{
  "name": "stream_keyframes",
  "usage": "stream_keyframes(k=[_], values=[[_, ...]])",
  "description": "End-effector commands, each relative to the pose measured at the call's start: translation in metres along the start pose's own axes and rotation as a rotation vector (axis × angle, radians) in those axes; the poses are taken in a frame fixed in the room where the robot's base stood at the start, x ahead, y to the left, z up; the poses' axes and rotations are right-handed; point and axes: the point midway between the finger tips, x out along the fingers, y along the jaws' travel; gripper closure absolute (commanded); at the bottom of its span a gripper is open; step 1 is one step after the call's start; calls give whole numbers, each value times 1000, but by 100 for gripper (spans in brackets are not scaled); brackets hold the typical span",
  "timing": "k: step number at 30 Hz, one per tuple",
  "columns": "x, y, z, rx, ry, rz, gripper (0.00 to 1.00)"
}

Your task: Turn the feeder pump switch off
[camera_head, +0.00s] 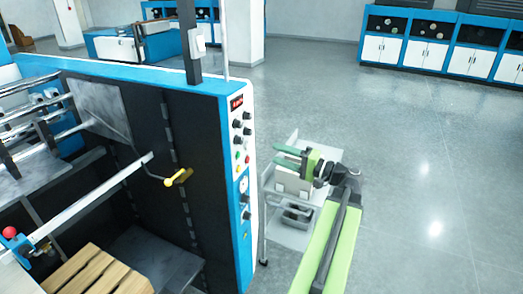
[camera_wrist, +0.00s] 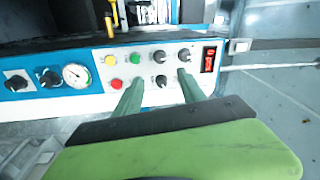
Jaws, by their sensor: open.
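The control panel (camera_head: 242,150) is on the near end of the blue and white machine; it also fills the middle of the wrist view (camera_wrist: 100,105). It carries several black rotary knobs, one at the upper right (camera_wrist: 184,55) and one below (camera_wrist: 161,81), beside yellow, green (camera_wrist: 135,58) and red (camera_wrist: 116,84) buttons. I cannot read which control is the feeder pump switch. My gripper (camera_head: 281,156) is open and empty, to the right of the panel in the head view. In the wrist view, its fingers (camera_wrist: 160,80) straddle the lower knob in the picture; contact cannot be told.
A red display (camera_wrist: 208,58) and a round gauge (camera_wrist: 75,75) are on the panel. A small grey cart (camera_head: 286,232) stands beneath my arm, beside the machine. A yellow-handled lever (camera_head: 178,178) sticks out inside the machine. The floor to the right is clear.

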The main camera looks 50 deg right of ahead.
Motion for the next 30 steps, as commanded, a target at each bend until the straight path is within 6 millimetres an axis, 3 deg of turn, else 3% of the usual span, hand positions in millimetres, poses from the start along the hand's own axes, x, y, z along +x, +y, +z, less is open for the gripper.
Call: stream_keyframes(k=[3, 7, 23, 26, 29, 30], values=[[-24, 1, 0, 0, 1, 0, 52], [-37, 0, 0, 0, 0, 0, 52], [-40, 0, 0, 0, -1, 0, 52], [-25, 2, 6, 2, -28, -5, 52], [24, 5, 31, 8, -119, -21, 52], [52, 7, 47, 11, -172, -30, 52]])
